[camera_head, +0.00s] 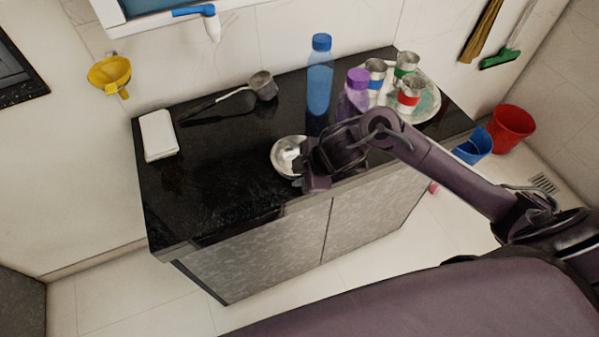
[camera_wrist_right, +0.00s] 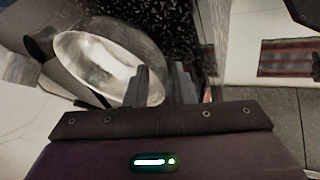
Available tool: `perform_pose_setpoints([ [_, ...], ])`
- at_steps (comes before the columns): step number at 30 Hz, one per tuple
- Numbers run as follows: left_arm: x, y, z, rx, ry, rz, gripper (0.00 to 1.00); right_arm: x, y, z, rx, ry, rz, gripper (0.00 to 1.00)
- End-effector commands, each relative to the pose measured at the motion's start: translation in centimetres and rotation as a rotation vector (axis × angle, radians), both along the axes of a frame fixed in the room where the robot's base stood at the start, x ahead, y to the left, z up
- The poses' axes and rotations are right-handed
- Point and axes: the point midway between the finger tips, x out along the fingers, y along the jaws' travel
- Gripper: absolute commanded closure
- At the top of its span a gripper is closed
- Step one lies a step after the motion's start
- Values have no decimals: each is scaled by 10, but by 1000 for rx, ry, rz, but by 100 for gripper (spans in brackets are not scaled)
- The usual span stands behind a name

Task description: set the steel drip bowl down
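The steel drip bowl (camera_head: 286,155) is a shiny round bowl over the front part of the black counter (camera_head: 225,190). My right gripper (camera_head: 307,165) is at the bowl's right side. In the right wrist view the bowl (camera_wrist_right: 95,62) lies left of centre, its hollow facing the camera. The right gripper's fingers (camera_wrist_right: 163,85) straddle the bowl's near wall, one inside and one outside, and appear closed on it. I cannot tell whether the bowl's base touches the counter. My left gripper is not in view.
A purple bottle (camera_head: 353,94) and a blue bottle (camera_head: 320,75) stand behind the bowl. Several steel cups share a round tray (camera_head: 428,105) at right. The counter left of the bowl is clear.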

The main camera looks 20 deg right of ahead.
Motion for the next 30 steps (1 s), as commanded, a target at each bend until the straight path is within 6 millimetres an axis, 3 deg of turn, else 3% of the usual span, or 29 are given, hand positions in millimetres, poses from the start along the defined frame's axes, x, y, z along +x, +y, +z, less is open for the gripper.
perform_pose_setpoints([
  [11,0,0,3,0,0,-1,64,-1,-1,6,-1,-1,0,75],
  [24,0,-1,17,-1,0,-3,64,-36,-25,79,-4,-4,3,75],
  [30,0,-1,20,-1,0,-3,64,-47,-32,102,-2,-2,1,75],
])
